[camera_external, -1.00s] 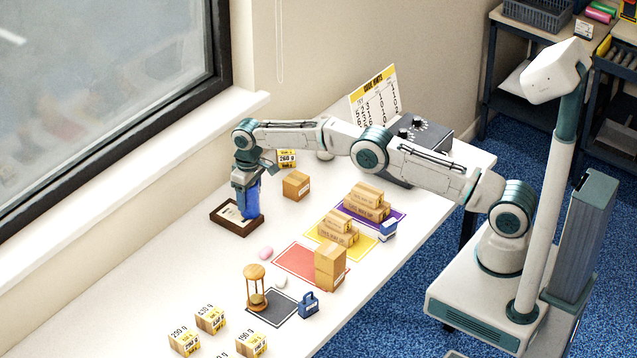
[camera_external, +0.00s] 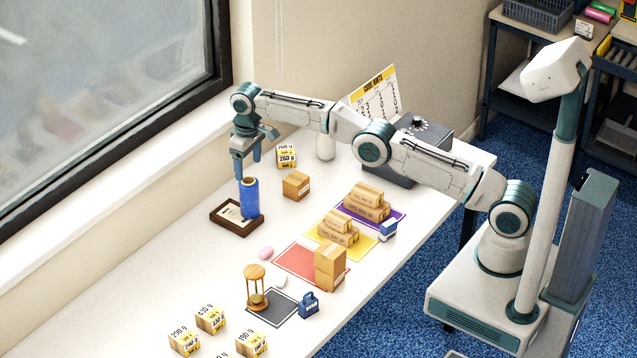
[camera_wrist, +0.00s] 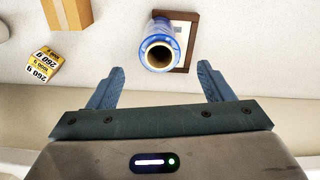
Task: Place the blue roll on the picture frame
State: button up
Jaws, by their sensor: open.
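The blue roll (camera_external: 250,198) stands upright on the picture frame (camera_external: 222,218), a dark-rimmed frame lying flat on the table. In the wrist view the roll (camera_wrist: 160,50) is seen from above with its open core, and it covers part of the frame (camera_wrist: 188,38). My gripper (camera_external: 246,168) is above and slightly behind the roll, apart from it. In the wrist view my gripper (camera_wrist: 160,88) has its two fingers spread wide with nothing between them.
A small carton (camera_external: 296,185) stands right of the frame, with a 260 g labelled box (camera_external: 286,156) behind it. Stacked cartons on coloured mats, an hourglass (camera_external: 256,288) and a pink item (camera_external: 266,253) lie toward the front. The table left of the frame is clear.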

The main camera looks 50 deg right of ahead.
jog(key=shift+r, duration=0.8)
jog(key=s+d+r+t, duration=0.1)
jog(key=s+d+r, duration=0.15)
jog(key=r, duration=0.45)
jog(key=s+d+r, duration=0.2)
jog(key=s+r, duration=0.1)
jog(key=r, duration=0.3)
jog(key=s+d+r+t, duration=0.1)
jog(key=s+d+r, duration=0.25)
jog(key=s, duration=0.25)
jog(key=s+d+r, duration=0.2)
jog(key=s+r, duration=0.2)
jog(key=s, duration=0.2)
jog(key=s+d+f, duration=0.2)
jog(key=s, duration=0.8)
jog(key=s+d+f+m+t, duration=0.1)
jog(key=s+d+f, duration=0.1)
jog(key=s, duration=0.8)
jog(key=s+d+f, duration=0.3)
jog(key=s, duration=0.7)
jog(key=shift+s+f+m+t, duration=0.15)
jog(key=shift+s+m+t, duration=0.15)
jog(key=shift+m+t, duration=0.1)
